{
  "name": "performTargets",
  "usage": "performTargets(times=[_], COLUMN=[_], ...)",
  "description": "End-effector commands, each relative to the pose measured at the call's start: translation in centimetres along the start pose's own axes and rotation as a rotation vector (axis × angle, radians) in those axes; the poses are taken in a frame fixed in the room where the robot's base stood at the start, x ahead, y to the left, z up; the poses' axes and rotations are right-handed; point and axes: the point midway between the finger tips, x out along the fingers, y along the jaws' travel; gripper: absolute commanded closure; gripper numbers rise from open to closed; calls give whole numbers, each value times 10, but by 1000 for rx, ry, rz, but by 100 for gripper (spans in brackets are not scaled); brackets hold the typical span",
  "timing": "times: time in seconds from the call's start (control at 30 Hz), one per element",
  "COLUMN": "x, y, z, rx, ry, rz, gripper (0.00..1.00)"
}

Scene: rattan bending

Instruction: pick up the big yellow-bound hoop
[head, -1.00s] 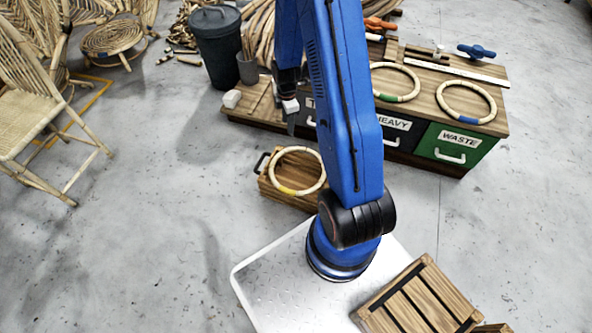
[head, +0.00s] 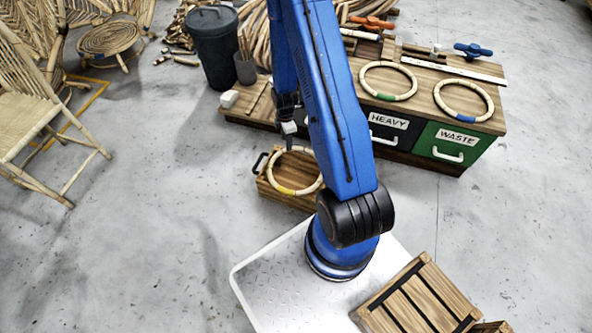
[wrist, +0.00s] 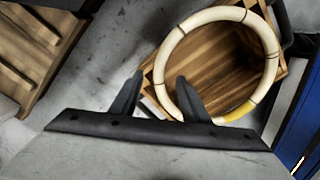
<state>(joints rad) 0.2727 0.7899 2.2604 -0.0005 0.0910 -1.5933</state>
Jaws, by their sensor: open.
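The yellow-bound hoop (head: 297,190) is a pale ring with a yellow binding on its front side. It rests on a wooden crate with a dark handle (head: 264,193) on the floor, and my arm hides part of it. In the wrist view the hoop (wrist: 158,75) lies tilted on the crate (wrist: 215,62), its yellow binding at lower right. My gripper (head: 289,142) is above the hoop's far side. In the wrist view my gripper (wrist: 161,90) is open, with the hoop's near left rim between or just beyond the fingertips; contact cannot be told.
A workbench carries a green-bound hoop (head: 388,63) and a blue-bound hoop (head: 463,82). Its drawers include a green WASTE drawer (head: 456,142). A dark bin (head: 214,48) stands at the back and a rattan chair (head: 40,105) at left. Floor left of the crate is clear.

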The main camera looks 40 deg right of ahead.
Motion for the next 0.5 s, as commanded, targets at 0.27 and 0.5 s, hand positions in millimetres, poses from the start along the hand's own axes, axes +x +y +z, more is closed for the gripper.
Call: performTargets(times=[0.27,0.5], x=[25,48], y=[-1,0], z=[-2,-2], rx=[-1,1], ry=[0,0], rz=[-2,-1], gripper=[58,58])
